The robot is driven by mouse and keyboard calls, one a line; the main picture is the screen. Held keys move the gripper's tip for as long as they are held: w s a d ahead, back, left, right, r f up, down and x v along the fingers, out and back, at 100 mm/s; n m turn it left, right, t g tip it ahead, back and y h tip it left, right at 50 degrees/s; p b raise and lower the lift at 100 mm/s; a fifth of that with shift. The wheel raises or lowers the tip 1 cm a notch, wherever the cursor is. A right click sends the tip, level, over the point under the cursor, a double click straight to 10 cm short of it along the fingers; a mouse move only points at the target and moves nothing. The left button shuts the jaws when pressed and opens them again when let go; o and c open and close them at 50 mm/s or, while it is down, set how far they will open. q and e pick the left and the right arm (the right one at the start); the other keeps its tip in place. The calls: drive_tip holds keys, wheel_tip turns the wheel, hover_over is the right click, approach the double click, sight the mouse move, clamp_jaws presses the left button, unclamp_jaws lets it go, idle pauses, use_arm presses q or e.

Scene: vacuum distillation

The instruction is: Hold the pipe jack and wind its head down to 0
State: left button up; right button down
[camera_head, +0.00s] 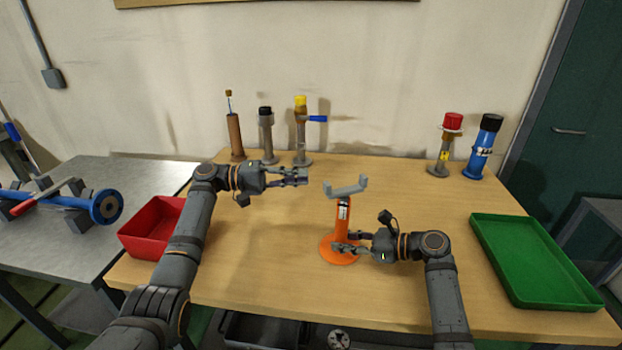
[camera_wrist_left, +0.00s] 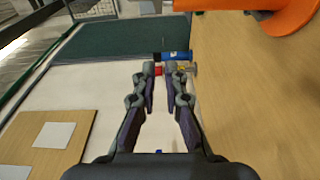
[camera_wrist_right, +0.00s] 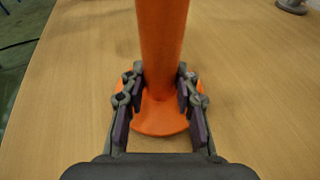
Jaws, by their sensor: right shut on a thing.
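The pipe jack (camera_head: 342,222) stands upright on the wooden table, with an orange post, a round orange base and a grey U-shaped head (camera_head: 347,189) raised above the post. My right gripper (camera_head: 337,249) is shut on the lower post just above the base. In the right wrist view the orange post (camera_wrist_right: 161,45) passes between its fingers (camera_wrist_right: 160,88). My left gripper (camera_head: 304,176) is level and empty, left of the jack head and apart from it. Its fingers (camera_wrist_left: 162,78) show a narrow gap. Part of the orange jack (camera_wrist_left: 292,17) shows at the left wrist view's top right.
A red bin (camera_head: 152,240) is at the table's left and a green tray (camera_head: 535,260) at its right. Several upright fittings, including a yellow-topped one (camera_head: 301,135) and a blue one (camera_head: 483,150), stand along the back. The table around the jack is clear.

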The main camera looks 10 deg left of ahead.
use_arm(q)
drive_tip(key=shift+o, duration=1.2)
drive_tip(key=shift+s+a+f+m+t, duration=0.2)
drive_tip(key=shift+f+m+t, duration=0.15)
drive_tip(key=shift+m, duration=0.25)
drive_tip(key=o, duration=0.3)
drive_tip(key=s+m+t, duration=0.1)
drive_tip(key=m, duration=0.1)
drive_tip(key=s+m+y, duration=0.1)
drive_tip(key=m, duration=0.1)
drive_tip(key=s+m+t, duration=0.1)
drive_tip(key=s+m, duration=0.1)
drive_tip(key=shift+f+t+y, duration=0.3)
drive_tip(key=shift+f+t, duration=0.05)
drive_tip(key=shift+f, duration=0.05)
drive_tip(key=m+t, duration=0.2)
drive_tip(key=m, duration=0.5)
approach(363, 186)
drive_tip(key=x, duration=0.4)
drive_tip(key=w+x, duration=0.1)
drive_tip(key=x, duration=0.1)
drive_tip(key=shift+a+f, duration=0.25)
drive_tip(key=shift+f, duration=0.05)
clamp_jaws()
